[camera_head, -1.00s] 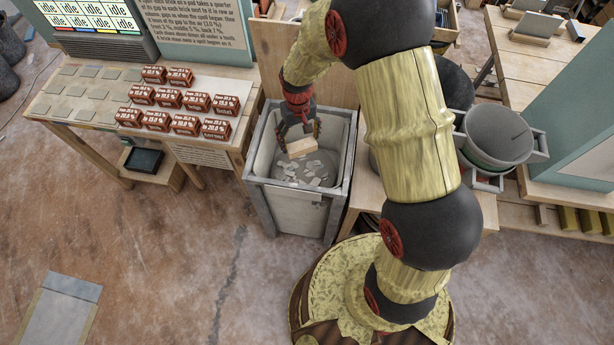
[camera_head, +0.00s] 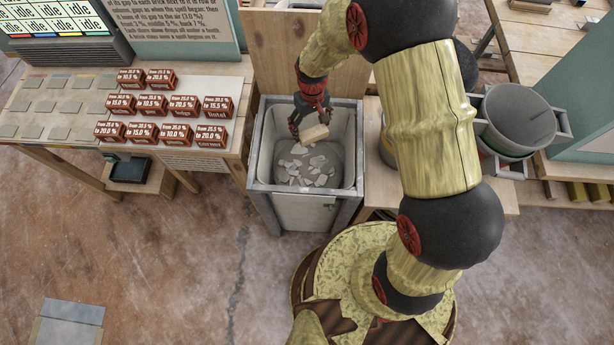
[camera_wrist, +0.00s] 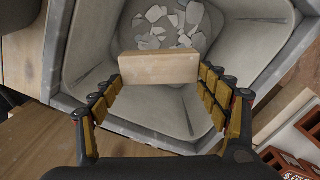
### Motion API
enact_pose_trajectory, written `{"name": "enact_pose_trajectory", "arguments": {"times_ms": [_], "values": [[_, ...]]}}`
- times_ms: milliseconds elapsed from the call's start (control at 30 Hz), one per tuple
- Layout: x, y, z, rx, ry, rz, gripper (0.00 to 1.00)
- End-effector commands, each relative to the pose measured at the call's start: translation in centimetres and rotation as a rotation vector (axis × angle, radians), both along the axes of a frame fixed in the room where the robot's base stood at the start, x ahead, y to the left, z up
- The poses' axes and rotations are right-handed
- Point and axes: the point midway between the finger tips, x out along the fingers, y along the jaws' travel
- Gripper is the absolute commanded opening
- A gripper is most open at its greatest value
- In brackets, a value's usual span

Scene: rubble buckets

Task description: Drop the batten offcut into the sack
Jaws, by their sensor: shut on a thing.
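The batten offcut (camera_head: 314,134) is a short pale wooden block. My gripper (camera_head: 311,126) is shut on it and holds it over the open mouth of the sack (camera_head: 267,150). The sack is a grey liner in a square frame, with pale broken pieces on its bottom. In the wrist view the offcut (camera_wrist: 158,67) lies crosswise between the fingertips of my gripper (camera_wrist: 160,75). The sack's wall (camera_wrist: 90,65) surrounds it there, and the offcut hides part of the floor inside. How far it is above the rubble is hard to tell.
A table with red labelled bricks (camera_head: 170,105) stands left of the sack. A grey bucket (camera_head: 515,118) in a frame stands to the right. A wooden board (camera_head: 270,60) rises behind the sack. The floor (camera_head: 160,240) at front left is mostly clear.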

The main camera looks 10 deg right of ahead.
Motion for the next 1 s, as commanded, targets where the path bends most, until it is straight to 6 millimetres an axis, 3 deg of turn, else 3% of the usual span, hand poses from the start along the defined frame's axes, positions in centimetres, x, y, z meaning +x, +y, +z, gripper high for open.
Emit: {"name": "enact_pose_trajectory", "arguments": {"times_ms": [233, 600, 633, 1000], "values": [[0.0, 0.0, -3.1, 0.000, 0.000, 0.000, 0.50], [0.0, 0.0, -3.6, 0.000, -0.001, -0.001, 0.50], [0.0, 0.0, -3.6, 0.000, -0.001, -0.001, 0.76], [0.0, 0.0, -3.7, 0.000, 0.000, 0.000, 0.96]]}}
